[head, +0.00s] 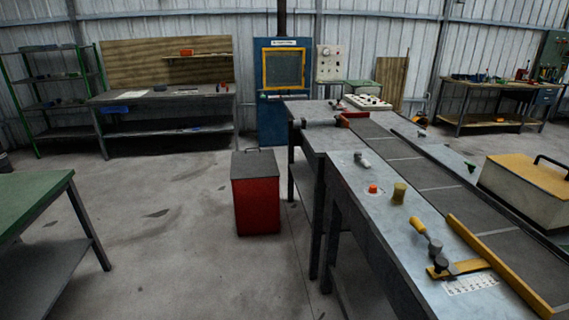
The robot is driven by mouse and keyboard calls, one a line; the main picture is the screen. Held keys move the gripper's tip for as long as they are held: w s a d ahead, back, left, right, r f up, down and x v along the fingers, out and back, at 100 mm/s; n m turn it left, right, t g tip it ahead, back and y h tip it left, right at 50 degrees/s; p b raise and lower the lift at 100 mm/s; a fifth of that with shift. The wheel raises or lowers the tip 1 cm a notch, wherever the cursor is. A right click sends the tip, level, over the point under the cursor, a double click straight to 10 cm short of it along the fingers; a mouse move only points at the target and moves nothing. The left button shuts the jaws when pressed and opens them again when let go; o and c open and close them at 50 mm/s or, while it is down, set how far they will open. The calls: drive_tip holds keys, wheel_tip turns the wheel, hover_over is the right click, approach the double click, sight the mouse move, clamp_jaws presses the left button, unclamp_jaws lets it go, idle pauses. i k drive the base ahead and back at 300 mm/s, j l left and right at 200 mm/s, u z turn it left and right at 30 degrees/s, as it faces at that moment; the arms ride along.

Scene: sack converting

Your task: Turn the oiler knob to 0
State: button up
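I cannot tell for sure which part is the oiler knob, and no setting or 0 mark can be read. On the metal bench (352,207) at the right stand a small orange knob-like piece (373,188) and an olive-yellow cylinder (399,193). Nearer, a dark round knob-like part (441,262) sits at a yellow bar, beside a white plate (470,284) with small marks too fine to read. A yellow-handled lever (427,236) rises close to it. My gripper is not in view.
A dark conveyor strip (435,180) with a yellow rail (497,265) runs along the bench. A red bin (256,205) stands on the floor left of it. A green-topped table (30,203) is at the left. A blue cabinet (272,118) stands behind. Floor between is clear.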

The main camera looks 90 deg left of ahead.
sight(372, 187)
drive_tip(key=u, duration=1.8)
drive_tip(key=j, duration=0.1)
